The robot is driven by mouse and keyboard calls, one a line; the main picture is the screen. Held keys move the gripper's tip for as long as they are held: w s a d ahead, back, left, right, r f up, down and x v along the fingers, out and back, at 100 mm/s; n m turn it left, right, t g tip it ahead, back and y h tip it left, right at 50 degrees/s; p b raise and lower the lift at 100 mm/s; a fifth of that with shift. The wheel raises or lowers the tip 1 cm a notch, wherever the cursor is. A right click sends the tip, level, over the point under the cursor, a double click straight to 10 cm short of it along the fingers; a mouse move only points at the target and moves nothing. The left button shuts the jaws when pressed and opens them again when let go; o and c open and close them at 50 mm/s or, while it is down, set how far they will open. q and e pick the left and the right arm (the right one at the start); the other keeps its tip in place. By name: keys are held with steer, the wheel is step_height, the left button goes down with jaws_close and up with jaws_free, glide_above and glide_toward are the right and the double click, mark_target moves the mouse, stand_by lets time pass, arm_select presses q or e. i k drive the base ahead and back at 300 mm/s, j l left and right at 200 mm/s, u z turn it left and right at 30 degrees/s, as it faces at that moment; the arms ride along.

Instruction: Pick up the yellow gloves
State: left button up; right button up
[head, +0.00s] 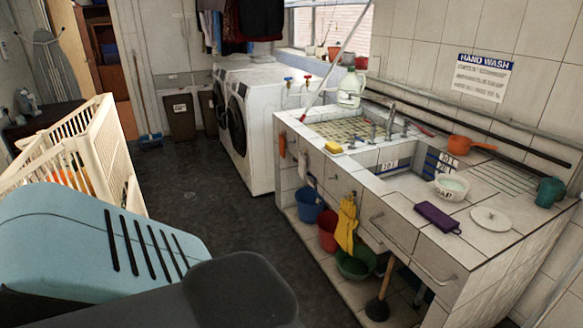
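The yellow gloves (346,224) hang on the front of the tiled sink counter, below its top edge. They hang fingers down, in front of the open lower shelf, between a red bucket and a green basin. Neither of my grippers shows in the head view. A light blue and dark part of my own body fills the lower left, well apart from the gloves.
The tiled counter (405,235) runs along the right. Below it are a blue bucket (309,204), a red bucket (328,231), a green basin (356,264) and a plunger (379,300). A cream slatted crate (118,150) stands left. The dark floor (205,185) between is clear.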

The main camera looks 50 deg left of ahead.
mark_target(344, 235)
steer(key=u, duration=1.55)
